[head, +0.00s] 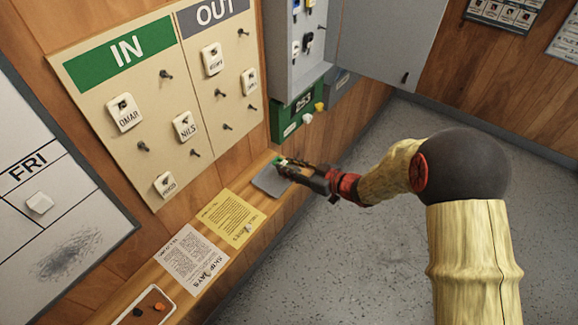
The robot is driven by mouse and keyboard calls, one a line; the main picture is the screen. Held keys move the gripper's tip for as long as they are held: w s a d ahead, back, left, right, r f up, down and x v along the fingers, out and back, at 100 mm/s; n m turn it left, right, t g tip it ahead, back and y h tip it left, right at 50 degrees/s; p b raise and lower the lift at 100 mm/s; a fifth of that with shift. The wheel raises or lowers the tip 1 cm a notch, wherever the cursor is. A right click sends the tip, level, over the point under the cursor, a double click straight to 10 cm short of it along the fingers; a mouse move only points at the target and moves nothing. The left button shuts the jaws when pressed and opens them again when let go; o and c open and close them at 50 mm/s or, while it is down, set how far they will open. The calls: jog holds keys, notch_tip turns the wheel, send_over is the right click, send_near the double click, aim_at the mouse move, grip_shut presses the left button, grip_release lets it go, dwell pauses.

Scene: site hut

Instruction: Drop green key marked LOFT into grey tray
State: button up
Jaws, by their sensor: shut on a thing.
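The grey tray (269,184) lies on the wooden ledge below the IN/OUT board. My gripper (284,164) is over the tray's far right part. It is shut on a small green thing, the green key (279,160), of which only a little shows at the fingertips. The LOFT marking is too small to read. I cannot tell whether the key touches the tray or hangs just above it.
A green box (289,127) is on the wall behind my gripper, under an open grey key cabinet (293,60). A yellow sheet (229,217), a white sheet (192,259) and a small tray (146,306) with dark and orange pieces lie along the ledge (130,284).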

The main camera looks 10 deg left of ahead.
jog(key=o, duration=1)
jog(key=shift+o, duration=0.5)
jog(key=v, duration=1.2)
jog(key=shift+w, duration=0.1)
